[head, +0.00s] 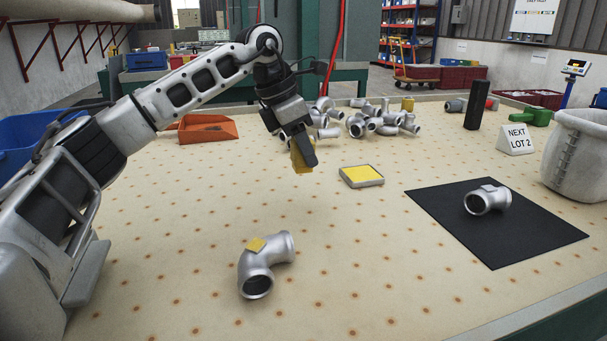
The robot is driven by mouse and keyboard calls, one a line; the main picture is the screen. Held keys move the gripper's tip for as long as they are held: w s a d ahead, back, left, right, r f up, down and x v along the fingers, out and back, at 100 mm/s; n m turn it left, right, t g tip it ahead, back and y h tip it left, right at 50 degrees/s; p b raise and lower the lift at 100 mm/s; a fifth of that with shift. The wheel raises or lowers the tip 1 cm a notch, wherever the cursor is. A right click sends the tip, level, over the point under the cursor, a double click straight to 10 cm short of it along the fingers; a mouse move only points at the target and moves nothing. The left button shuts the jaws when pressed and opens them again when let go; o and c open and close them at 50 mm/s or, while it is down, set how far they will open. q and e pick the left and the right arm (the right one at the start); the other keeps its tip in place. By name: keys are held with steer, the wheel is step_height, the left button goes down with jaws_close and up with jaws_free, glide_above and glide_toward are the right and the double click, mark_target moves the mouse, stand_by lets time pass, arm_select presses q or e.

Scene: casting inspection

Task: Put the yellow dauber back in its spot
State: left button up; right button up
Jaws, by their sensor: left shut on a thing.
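My left gripper (307,152) is shut on the yellow dauber (299,160) and holds it above the table, its fingers partly hiding it. To the right of the gripper, a flat grey-edged pad (361,175) with a yellow top lies on the table. A silver elbow fitting (265,267) with a yellow patch (256,244) on it lies at the front. My right gripper is not in view.
A second silver fitting (487,200) lies on a black mat (540,233) at the right. Several fittings (365,121) are heaped at the back. An orange scoop tray (207,131), a black upright block (476,104), a "NEXT LOT 2" sign (516,138) and a pale sack (577,155) stand around.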

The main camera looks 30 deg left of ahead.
arm_select(q)
steer(key=w+f, duration=0.1)
steer(key=w+a+f, duration=0.1)
steer(key=f, duration=0.1)
steer(key=shift+a, duration=0.2)
steer(key=shift+w+a+f, duration=0.1)
steer(key=shift+w+f, duration=0.1)
steer(key=shift+f, duration=1.35)
steer(key=shift+f, duration=0.1)
steer(key=o, duration=1)
steer(key=shift+f, duration=0.1)
steer(key=shift+c, duration=0.2)
steer(key=shift+b, duration=0.3)
